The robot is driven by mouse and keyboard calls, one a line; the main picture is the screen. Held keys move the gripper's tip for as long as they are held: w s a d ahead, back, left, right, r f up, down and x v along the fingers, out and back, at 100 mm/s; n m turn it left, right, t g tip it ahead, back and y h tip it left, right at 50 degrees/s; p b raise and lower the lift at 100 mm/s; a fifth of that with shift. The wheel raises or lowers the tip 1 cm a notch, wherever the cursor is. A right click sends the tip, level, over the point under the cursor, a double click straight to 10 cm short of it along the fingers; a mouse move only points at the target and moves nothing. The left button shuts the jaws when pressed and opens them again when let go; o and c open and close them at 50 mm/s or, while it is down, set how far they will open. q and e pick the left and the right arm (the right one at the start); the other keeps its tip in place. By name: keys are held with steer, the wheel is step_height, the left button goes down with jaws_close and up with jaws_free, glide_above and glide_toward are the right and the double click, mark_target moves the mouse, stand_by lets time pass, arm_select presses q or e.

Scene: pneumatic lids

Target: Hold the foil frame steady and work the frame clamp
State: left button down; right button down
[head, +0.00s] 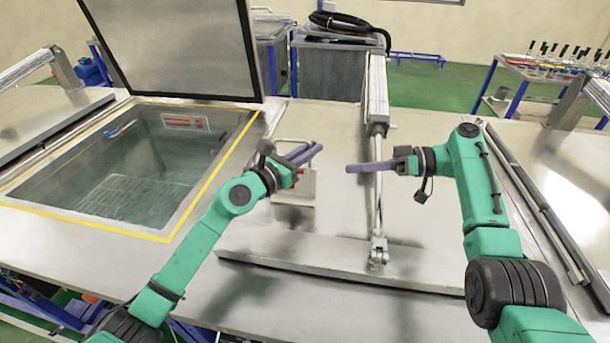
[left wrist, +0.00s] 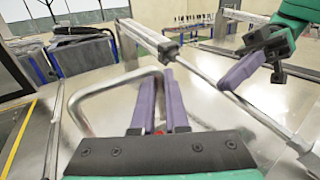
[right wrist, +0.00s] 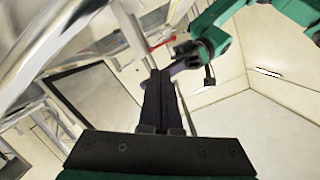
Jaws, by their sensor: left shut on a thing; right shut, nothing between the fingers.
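My left gripper (head: 317,149) is shut on a bent metal tube handle (left wrist: 88,97), which rises from the flat steel panel (head: 340,210) in the middle of the bench. A little red shows between its purple fingers in the left wrist view (left wrist: 172,75). My right gripper (head: 349,168) is shut and empty, its fingers pointing left. In the head view they cross in front of the pneumatic cylinder's thin rod; I cannot tell whether they touch it. The cylinder (head: 376,95) runs down to a bracket (head: 378,252) on a long steel bar (head: 300,255). I cannot tell which part is the frame clamp.
An open tank (head: 215,185) with a yellow-edged rim lies at left, its lid (head: 175,45) raised. A grey bin with a black hose (head: 340,22) stands behind the bench. Another steel lid (head: 570,190) lies at right. Bare panel lies between the cylinder and the right arm.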

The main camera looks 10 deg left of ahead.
steer(key=shift+s+a+r+g, duration=0.25)
steer(key=shift+s+a+g, duration=0.5)
steer(key=shift+a, duration=0.25)
steer(key=x, duration=0.9)
steer(key=shift+a+f, duration=0.3)
steer(key=shift+a, duration=0.1)
steer(key=shift+s+f+n, duration=0.15)
steer(key=shift+f+n, duration=0.1)
steer(key=shift+n, duration=0.05)
